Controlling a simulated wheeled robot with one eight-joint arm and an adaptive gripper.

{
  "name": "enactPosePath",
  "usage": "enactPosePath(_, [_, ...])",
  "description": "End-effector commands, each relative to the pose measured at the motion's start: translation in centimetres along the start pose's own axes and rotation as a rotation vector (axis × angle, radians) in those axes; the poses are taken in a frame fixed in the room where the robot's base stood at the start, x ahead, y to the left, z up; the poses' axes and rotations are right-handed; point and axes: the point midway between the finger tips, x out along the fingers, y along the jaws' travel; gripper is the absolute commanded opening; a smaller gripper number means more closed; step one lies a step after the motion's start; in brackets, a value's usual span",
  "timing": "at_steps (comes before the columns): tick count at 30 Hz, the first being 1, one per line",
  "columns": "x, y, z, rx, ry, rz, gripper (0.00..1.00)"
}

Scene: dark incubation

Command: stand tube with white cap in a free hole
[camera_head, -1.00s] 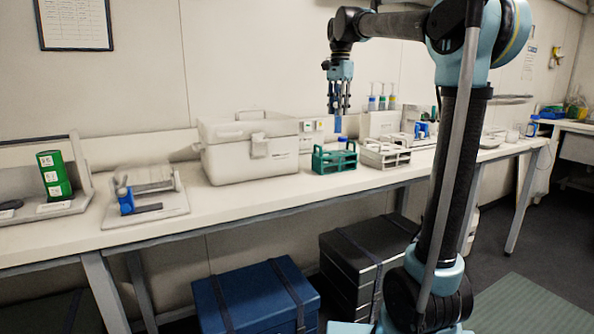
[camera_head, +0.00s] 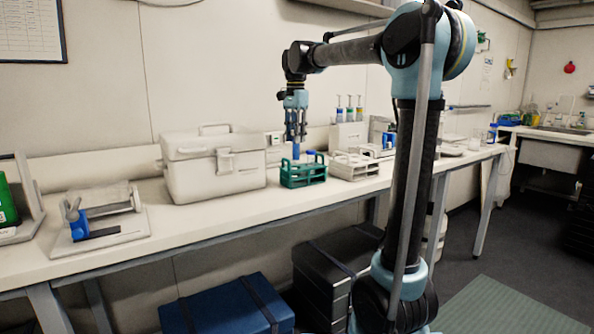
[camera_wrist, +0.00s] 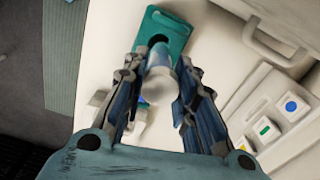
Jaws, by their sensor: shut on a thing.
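My gripper (camera_head: 295,133) points down over the green rack (camera_head: 303,182) on the bench. It is shut on a tube (camera_head: 296,151) that hangs upright with a blue lower part. In the wrist view the tube (camera_wrist: 160,58) lies between the two fingers, its whitish cap (camera_wrist: 160,84) towards the camera. Its far end lines up with a dark round hole in the green rack (camera_wrist: 176,30). I cannot tell whether the tip is inside the hole or just above it. A blue-topped item (camera_head: 311,156) shows at the rack, right of the held tube.
A white rack (camera_head: 356,168) stands close to the right of the green rack. A large white box (camera_head: 213,170) stands close to its left. Pipettes (camera_head: 349,108) stand on a holder behind. Bare bench (camera_head: 235,208) lies in front of the white box.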

Motion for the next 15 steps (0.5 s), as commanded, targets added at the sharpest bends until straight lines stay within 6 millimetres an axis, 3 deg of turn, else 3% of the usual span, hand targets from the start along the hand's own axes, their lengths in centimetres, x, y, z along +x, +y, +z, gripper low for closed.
enactPosePath(4, [2.4,0.0,0.0,0.000,0.000,0.000,0.00])
enactPosePath(15, [5.4,0.0,0.0,0.000,0.000,0.000,0.00])
